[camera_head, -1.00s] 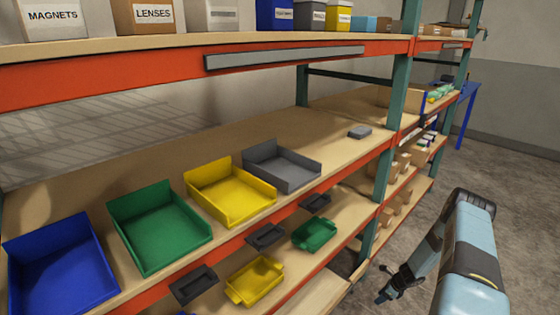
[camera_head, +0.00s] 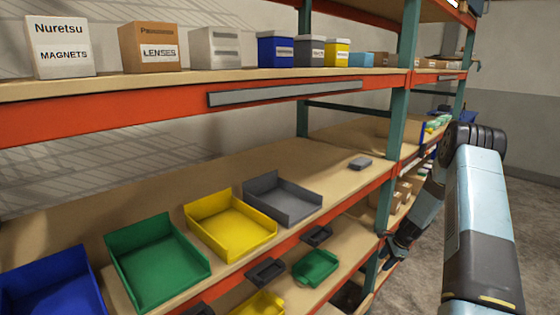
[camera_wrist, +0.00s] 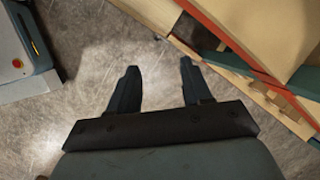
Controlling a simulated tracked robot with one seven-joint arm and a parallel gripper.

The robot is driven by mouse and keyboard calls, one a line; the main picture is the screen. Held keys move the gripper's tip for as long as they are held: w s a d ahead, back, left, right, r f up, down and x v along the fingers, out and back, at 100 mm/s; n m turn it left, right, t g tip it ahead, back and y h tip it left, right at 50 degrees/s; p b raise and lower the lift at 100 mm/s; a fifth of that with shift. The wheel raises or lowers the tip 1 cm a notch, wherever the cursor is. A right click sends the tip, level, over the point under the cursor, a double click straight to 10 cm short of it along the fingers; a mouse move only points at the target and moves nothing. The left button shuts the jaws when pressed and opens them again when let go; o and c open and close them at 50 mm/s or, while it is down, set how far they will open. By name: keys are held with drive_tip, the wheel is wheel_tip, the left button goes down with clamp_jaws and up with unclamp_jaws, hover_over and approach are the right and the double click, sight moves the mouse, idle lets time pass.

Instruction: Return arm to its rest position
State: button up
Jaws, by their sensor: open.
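My arm (camera_head: 480,215) stands at the right of the head view, bent at the elbow, with its forearm reaching down and left. My gripper (camera_head: 385,260) hangs low beside the shelf rack's front post in that view, small and dark. In the wrist view my gripper (camera_wrist: 158,82) is open and empty. Its two dark fingers are apart, with bare concrete floor between and beyond them.
An orange-edged shelf rack (camera_head: 250,262) fills the left and middle. It carries blue, green (camera_head: 155,258), yellow (camera_head: 232,228) and grey (camera_head: 285,200) bins. Boxes stand on the upper shelf. Shelf edges lie at upper right in the wrist view; the floor (camera_wrist: 100,70) is clear.

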drive_tip(key=s+a+r+n+h, duration=0.1)
drive_tip(key=a+r+n, duration=0.2)
drive_tip(key=r, duration=0.8)
drive_tip(key=s+a+r+n, duration=0.2)
drive_tip(key=a+r, duration=0.2)
drive_tip(key=r, duration=0.7)
drive_tip(key=s+a+r+n+t+h, duration=0.1)
drive_tip(key=s+a+r+n, duration=0.15)
drive_tip(key=s+r, duration=0.4)
drive_tip(key=s+a+r+n, duration=0.2)
drive_tip(key=s+a+r, duration=0.1)
drive_tip(key=r, duration=0.6)
drive_tip(key=s+a+r+n+t, duration=0.1)
drive_tip(key=s+a+r+n, duration=0.35)
drive_tip(key=s+r, duration=0.75)
drive_tip(key=s+a+n+t+h, duration=0.1)
drive_tip(key=s+n, duration=0.3)
drive_tip(key=s, duration=1.5)
drive_tip(key=shift+s+a+r+h, duration=0.15)
drive_tip(key=shift+a+h, duration=0.15)
drive_tip(key=shift+a, duration=0.25)
